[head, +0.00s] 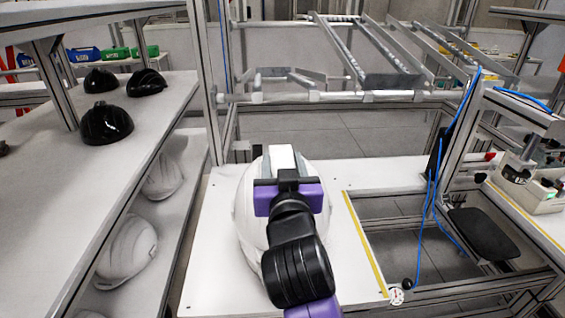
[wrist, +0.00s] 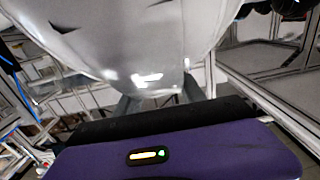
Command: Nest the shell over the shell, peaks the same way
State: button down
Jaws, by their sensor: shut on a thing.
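A white helmet shell (head: 247,207) is in the middle of the head view, over the white worktop. My gripper (head: 283,165) is shut on the shell's far edge, and my wrist and arm cover much of its middle. In the wrist view the white shell (wrist: 135,40) fills the top, with its rim between the two grey fingers. I cannot tell whether a second shell is under it, which way the peaks point, or whether it touches the worktop.
The white worktop (head: 215,270) has a yellow strip (head: 366,245) at its right. Several black shells (head: 106,123) stand on the upper left shelf, and white shells (head: 127,252) on the lower one. Metal frame posts and a blue cable (head: 430,190) stand to the right.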

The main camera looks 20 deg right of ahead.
jog(key=shift+f, duration=0.2)
jog(key=c, duration=0.6)
grip_release()
jog(key=shift+f, duration=0.15)
jog(key=shift+b+v, duration=0.7)
jog(key=shift+v, duration=3.25)
